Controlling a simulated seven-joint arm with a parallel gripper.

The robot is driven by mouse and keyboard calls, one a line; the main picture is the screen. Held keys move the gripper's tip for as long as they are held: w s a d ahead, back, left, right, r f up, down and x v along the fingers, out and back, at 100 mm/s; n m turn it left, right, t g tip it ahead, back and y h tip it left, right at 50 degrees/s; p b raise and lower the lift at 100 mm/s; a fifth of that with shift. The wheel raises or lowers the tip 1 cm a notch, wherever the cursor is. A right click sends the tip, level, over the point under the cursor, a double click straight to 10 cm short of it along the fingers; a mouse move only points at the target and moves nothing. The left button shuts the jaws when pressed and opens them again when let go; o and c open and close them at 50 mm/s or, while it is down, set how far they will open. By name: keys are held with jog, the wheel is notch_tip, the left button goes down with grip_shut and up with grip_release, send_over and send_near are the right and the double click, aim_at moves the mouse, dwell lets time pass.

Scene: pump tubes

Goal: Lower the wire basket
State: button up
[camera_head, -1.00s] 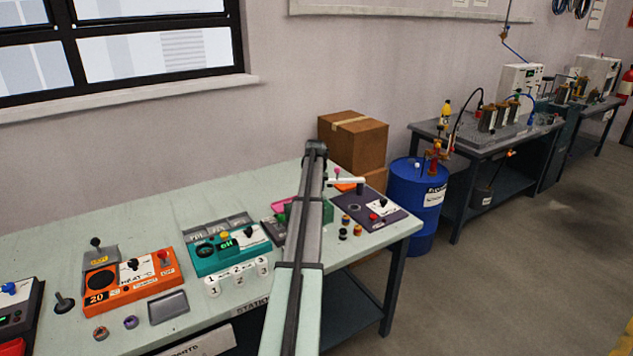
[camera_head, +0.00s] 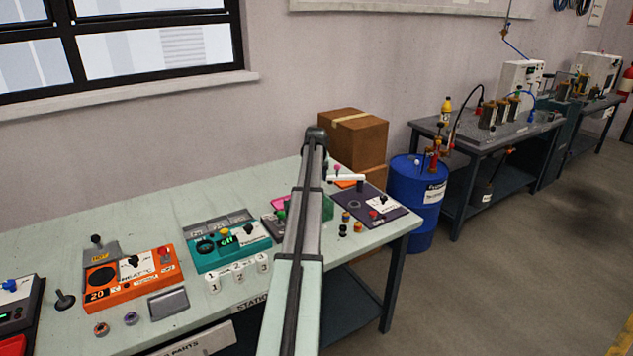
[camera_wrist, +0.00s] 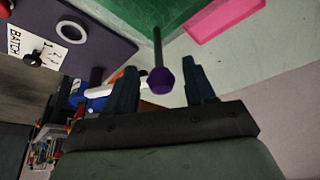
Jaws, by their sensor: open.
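A purple knob (camera_wrist: 160,80) on a dark rod shows in the wrist view, in front of a green surface. My gripper (camera_wrist: 160,68) is open, with one dark finger on each side of the knob; I cannot tell whether either finger touches it. I cannot make out wire mesh, so I cannot tell whether the knob belongs to the wire basket. In the head view a green box (camera_head: 328,209) is partly hidden behind my arm. My gripper is not visible there.
A dark panel (camera_head: 373,206) with a white label and knobs lies right of my arm. A teal unit (camera_head: 218,255) and an orange unit (camera_head: 130,283) stand to the left. Cardboard boxes (camera_head: 357,140) and a blue drum (camera_head: 418,190) are behind. A pink tray (camera_wrist: 222,20) shows near the knob.

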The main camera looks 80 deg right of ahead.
jog(key=v, duration=0.9)
jog(key=shift+r, duration=0.2)
jog(key=shift+c, duration=0.3)
